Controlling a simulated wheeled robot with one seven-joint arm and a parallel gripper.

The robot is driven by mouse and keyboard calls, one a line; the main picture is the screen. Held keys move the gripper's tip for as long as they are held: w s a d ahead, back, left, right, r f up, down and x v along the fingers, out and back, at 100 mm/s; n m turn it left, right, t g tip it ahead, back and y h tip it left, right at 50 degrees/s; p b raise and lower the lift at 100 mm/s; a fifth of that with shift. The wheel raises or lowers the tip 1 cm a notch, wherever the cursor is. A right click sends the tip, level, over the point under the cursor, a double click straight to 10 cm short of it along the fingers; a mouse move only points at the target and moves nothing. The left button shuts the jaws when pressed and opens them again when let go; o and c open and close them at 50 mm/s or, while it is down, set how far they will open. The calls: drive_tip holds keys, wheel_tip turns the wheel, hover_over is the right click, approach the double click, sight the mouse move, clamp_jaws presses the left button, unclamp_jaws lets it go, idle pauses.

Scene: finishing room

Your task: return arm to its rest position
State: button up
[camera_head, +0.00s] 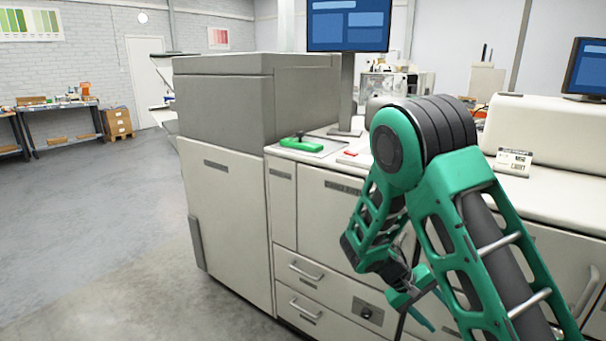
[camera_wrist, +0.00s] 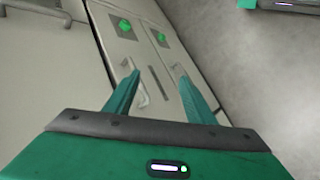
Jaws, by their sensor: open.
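My green and black arm rises at the right in the head view, bends at an elbow above the counter and hangs down in front of the machine's cabinet. My gripper (camera_head: 424,306) is low in front of the drawers, partly hidden behind my own arm links. In the wrist view my gripper (camera_wrist: 160,92) shows two green fingers spread apart with nothing between them. The drawer fronts and a drawer handle (camera_wrist: 141,90) show beyond the fingers.
A large grey and white printing machine (camera_head: 225,215) fills the middle. A small printed card (camera_head: 513,162) stands at right. Open floor (camera_head: 100,230) lies at left; workbenches stand far back.

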drive_tip(key=s+d+r+m+g+y, duration=0.1)
drive_tip(key=s+d+r+m+y, duration=0.2)
drive_tip(key=s+d+r, duration=0.4)
drive_tip(key=s+r+m+y, duration=0.1)
drive_tip(key=s+r+y, duration=0.1)
drive_tip(key=s+r, duration=0.2)
drive_tip(key=s+a+r+m+t+y, duration=0.1)
drive_tip(key=s+r, duration=0.3)
drive_tip(key=s, duration=0.6)
drive_tip(key=s+r+m+t+y, duration=0.1)
drive_tip(key=s+r+m+y, duration=0.1)
drive_tip(key=s, duration=0.6)
wheel_tip(320, 180, up, 2)
drive_tip(key=shift+a+r+y, duration=0.1)
drive_tip(key=shift+a+y, duration=0.25)
drive_tip(key=shift+y, duration=0.15)
drive_tip(key=shift+w+f, duration=0.25)
drive_tip(key=shift+w, duration=0.3)
